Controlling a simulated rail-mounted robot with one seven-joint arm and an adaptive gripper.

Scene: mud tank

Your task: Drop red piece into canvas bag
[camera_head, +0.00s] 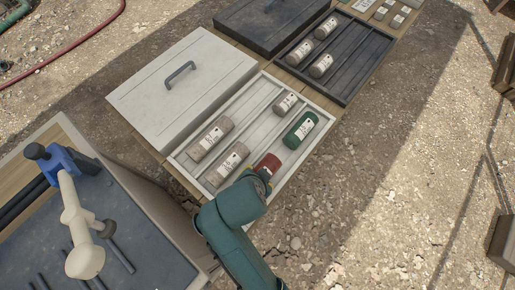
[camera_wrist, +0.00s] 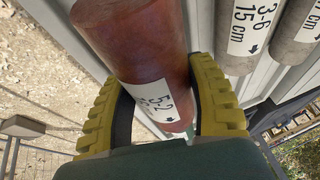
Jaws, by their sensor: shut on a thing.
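The red piece (camera_head: 268,164) is a short, rough red cylinder with a white label. In the wrist view the red piece (camera_wrist: 145,45) fills the space between the yellow ridged fingers, its label reading "5-2". My gripper (camera_head: 262,174) is shut on it, at the near edge of the pale tray (camera_head: 247,110). The fingers of my gripper (camera_wrist: 157,78) press on both sides of the piece. I cannot tell whether the piece still touches the tray. No canvas bag shows in either view.
The pale tray also holds a green cylinder (camera_head: 300,130) and several grey ones (camera_head: 210,138). A pale lid (camera_head: 180,85) lies left of it. A dark tray (camera_head: 345,65) and dark lid (camera_head: 265,22) are behind. A white-and-blue instrument (camera_head: 78,225) stands at left. Gravel ground at right is open.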

